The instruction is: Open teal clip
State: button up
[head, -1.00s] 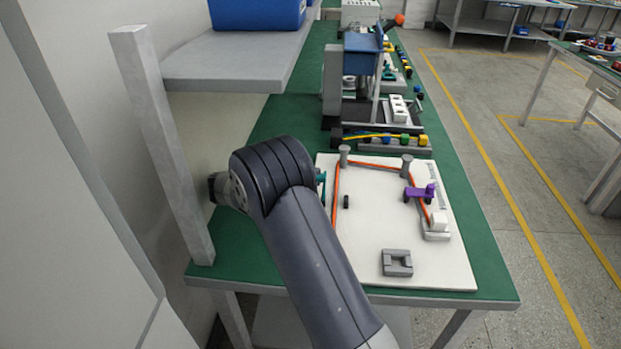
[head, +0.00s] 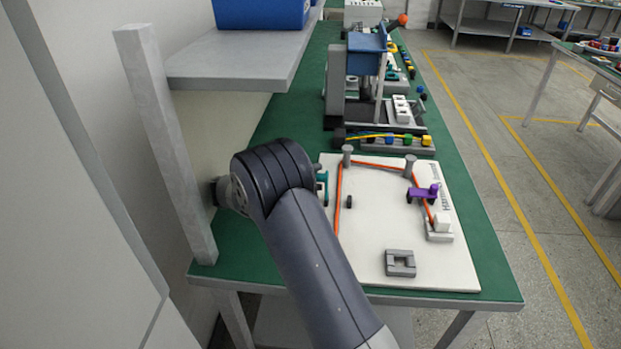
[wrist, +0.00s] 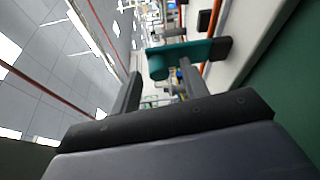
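The teal clip (head: 322,185) is at the left edge of the white board, beside the orange cable, partly hidden by my arm in the head view. In the wrist view the teal clip (wrist: 182,52) lies just ahead of my gripper (wrist: 160,74). Its dark end points right, towards the cable (wrist: 208,45). My gripper is open, with its two fingers apart. The clip's rounded teal end shows between the fingertips, and the right fingertip overlaps the clip. I cannot tell whether they touch. The head view hides my gripper behind my arm.
The white board (head: 370,240) lies on a green bench and carries grey posts, a purple clip (head: 424,192) and a grey square block (head: 400,263). A shelf (head: 235,75) and its upright post (head: 165,150) stand close on the left. The board's middle is mostly clear.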

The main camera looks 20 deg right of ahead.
jog(key=o, duration=0.9)
jog(key=r, duration=0.6)
jog(key=w+r, duration=0.1)
jog(key=r, duration=0.2)
jog(key=shift+d+r, duration=0.2)
jog(key=shift+r, duration=0.1)
jog(key=shift+s+r+p, duration=0.15)
jog(key=shift+r+p, duration=0.15)
jog(key=shift+s+a+r, duration=0.4)
jog(key=shift+s, duration=0.1)
jog(key=c, duration=0.9)
jog(key=f, duration=1.1)
jog(key=shift+w+d+b, duration=0.15)
jog(key=shift+d+b, duration=0.05)
jog(key=shift+b, duration=0.1)
jog(key=shift+d+r, duration=0.1)
